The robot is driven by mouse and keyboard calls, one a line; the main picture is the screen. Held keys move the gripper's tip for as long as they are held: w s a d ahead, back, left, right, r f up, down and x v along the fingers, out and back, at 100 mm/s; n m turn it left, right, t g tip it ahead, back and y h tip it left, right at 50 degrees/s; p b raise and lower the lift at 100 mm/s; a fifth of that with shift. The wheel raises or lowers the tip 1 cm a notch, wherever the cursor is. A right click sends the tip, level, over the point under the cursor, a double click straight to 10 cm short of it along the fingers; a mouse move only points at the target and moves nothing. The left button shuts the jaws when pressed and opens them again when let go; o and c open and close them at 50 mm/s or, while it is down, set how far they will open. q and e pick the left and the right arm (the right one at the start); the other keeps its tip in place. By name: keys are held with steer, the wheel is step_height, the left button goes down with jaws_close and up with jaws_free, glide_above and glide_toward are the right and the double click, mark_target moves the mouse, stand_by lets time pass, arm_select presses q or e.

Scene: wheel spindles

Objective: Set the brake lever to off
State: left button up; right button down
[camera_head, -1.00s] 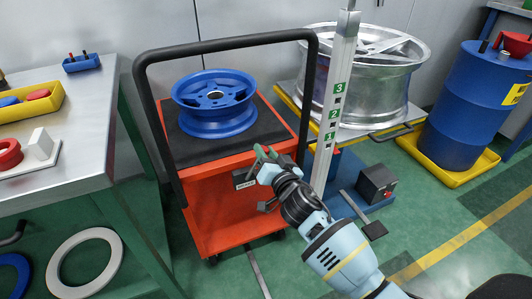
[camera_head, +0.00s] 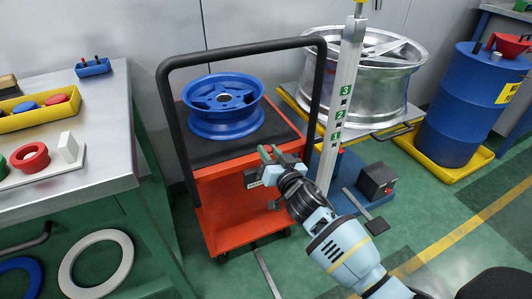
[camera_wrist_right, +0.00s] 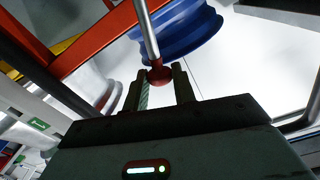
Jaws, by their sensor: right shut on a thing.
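The brake lever is a metal rod ending in a red knob (camera_wrist_right: 160,75). In the right wrist view the knob sits between the two fingers of my right gripper (camera_wrist_right: 160,92), which are shut on it. In the head view my right gripper (camera_head: 272,157) is at the front right edge of the orange cart (camera_head: 225,212), beside a small label plate (camera_head: 253,177). The lever is hidden there by the gripper, and I cannot read its setting. My left gripper is not in view.
A blue wheel (camera_head: 223,125) lies on the cart's dark top, under the black push handle (camera_head: 240,46). A numbered steel post (camera_head: 343,105) stands close right of my gripper. A silver wheel (camera_head: 370,95) is behind it. A workbench (camera_head: 110,110) is at the left.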

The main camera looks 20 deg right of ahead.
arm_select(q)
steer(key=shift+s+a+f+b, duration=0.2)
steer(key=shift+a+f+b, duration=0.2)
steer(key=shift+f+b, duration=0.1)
arm_select(e)
steer(key=shift+s+a+f+n, duration=0.1)
steer(key=shift+a+f+n, duration=0.05)
steer(key=shift+a+n, duration=1.4)
steer(key=shift+a+f+n, duration=0.2)
steer(key=shift+a+n, duration=1.15)
steer(key=shift+n, duration=0.3)
steer(key=shift+s+a+f+n, duration=0.1)
steer(key=shift+a+f+n, duration=0.05)
steer(key=shift+a+n, duration=1.4)
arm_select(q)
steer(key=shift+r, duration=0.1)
arm_select(e)
steer(key=c, duration=1.2)
jaws_free()
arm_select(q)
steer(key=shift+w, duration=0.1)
arm_select(e)
steer(key=shift+o, duration=0.2)
